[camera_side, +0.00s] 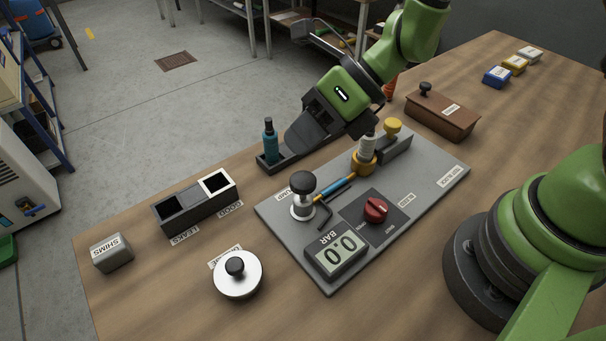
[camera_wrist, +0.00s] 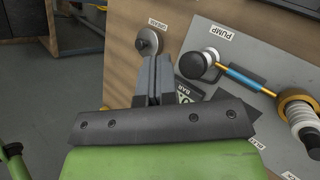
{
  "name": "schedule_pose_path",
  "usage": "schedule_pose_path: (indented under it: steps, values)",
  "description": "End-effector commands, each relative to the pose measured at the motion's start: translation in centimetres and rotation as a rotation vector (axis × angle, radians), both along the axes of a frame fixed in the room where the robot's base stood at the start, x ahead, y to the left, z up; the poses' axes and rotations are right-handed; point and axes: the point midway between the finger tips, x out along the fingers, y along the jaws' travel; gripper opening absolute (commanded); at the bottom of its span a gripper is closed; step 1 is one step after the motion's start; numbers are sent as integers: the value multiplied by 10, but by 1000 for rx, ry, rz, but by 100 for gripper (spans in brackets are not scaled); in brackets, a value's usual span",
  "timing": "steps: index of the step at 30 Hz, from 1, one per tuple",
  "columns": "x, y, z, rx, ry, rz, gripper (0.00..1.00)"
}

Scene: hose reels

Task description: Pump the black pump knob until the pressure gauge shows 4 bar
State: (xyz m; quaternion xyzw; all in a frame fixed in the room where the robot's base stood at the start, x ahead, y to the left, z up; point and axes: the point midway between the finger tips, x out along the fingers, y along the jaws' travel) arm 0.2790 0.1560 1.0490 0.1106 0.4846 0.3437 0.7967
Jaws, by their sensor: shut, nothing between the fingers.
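The black pump knob (camera_side: 302,182) tops a silver post at the left end of the grey panel. It also shows in the wrist view (camera_wrist: 191,65) as a dark round knob. The gauge (camera_side: 336,251) is a dark box with a pale display reading 0.0 BAR. In the wrist view the gauge (camera_wrist: 188,95) is partly hidden behind my fingers. My gripper (camera_wrist: 158,62) is shut and empty. In the side view my gripper (camera_side: 287,155) hangs above and behind the pump knob, near the teal bottle, apart from the knob.
A teal bottle (camera_side: 270,143) stands at the back. A two-part bin (camera_side: 195,205) and a silver black-knobbed lid (camera_side: 238,276) lie left.

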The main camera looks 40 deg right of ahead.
Motion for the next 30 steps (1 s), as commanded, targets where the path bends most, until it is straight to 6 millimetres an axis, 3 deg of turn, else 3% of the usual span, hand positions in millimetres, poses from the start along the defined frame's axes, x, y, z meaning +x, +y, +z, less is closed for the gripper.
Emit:
schedule_pose_path:
  steps: [3, 10, 30]
  values:
    - [0, 0, -16, -1, 6, -1, 0]
    - [0, 0, -31, -1, 1, -1, 0]
    - [0, 0, -33, -2, -2, 0, 0]
